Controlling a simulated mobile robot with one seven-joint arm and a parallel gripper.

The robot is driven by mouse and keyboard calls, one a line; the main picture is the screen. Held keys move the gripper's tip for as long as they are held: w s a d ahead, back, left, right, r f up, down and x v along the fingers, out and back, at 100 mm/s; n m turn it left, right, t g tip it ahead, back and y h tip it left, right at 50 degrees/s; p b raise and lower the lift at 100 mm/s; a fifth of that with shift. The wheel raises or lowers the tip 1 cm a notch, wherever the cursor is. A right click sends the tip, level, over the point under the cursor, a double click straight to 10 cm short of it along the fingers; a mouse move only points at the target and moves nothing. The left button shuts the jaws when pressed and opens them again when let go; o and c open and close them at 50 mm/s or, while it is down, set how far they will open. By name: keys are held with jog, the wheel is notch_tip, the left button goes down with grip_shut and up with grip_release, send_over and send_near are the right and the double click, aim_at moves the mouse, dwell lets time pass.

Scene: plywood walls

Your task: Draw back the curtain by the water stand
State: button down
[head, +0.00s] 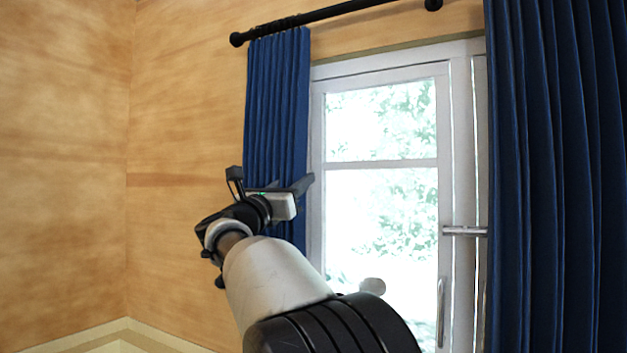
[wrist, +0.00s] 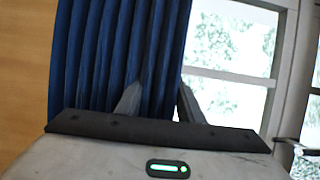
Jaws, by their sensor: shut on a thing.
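A blue curtain (head: 277,110) hangs in narrow folds at the left end of the rod, left of the window glass. It also fills the left and middle of the wrist view (wrist: 110,60). My gripper (head: 302,186) is at the curtain's right edge, well below the rod. In the wrist view its two fingers (wrist: 158,100) stand on either side of that edge, shut on the cloth. The lower part of this curtain is hidden behind my arm. A second blue curtain (head: 555,180) hangs at the right of the window. No water stand shows in either view.
A black rod (head: 335,12) runs above the white-framed window (head: 380,160). A window handle (head: 464,231) sticks out at the right of the frame. Plywood wall (head: 185,150) lies bare to the left, with a corner there.

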jog(key=shift+w+a, duration=0.35)
jog(key=shift+a, duration=0.2)
jog(key=shift+w+a, duration=0.3)
jog(key=shift+a, duration=0.25)
jog(key=c, duration=1.2)
grip_release()
jog(key=b+v, duration=0.6)
jog(key=v, duration=1.1)
jog(key=shift+s+f, duration=0.15)
